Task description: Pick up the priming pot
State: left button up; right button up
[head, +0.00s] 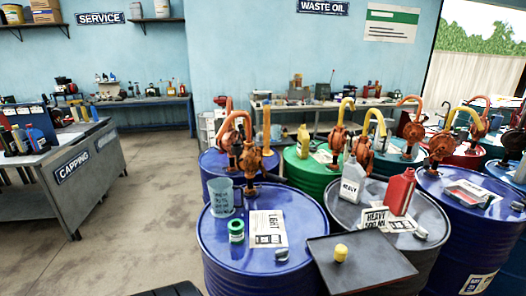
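A translucent blue-grey jug (221,197) with a handle and dark lettering stands upright on the front blue drum (222,238), left of the rusty pump. It looks like the priming pot, but its lettering is too small to read for sure. A small green-lidded jar (236,231) with a pale label stands in front of it on the same drum top. Neither of my grippers is in view.
A "LIGHT" card (268,228) lies right of the jar. A dark tray (362,264) holding a yellow piece (341,252) juts out at the front. The orange pump (237,128) rises behind the jug. Floor (145,185) is clear to the left, before the capping bench (60,190).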

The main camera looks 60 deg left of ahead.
aim_at(236, 226)
jog(key=u, duration=2)
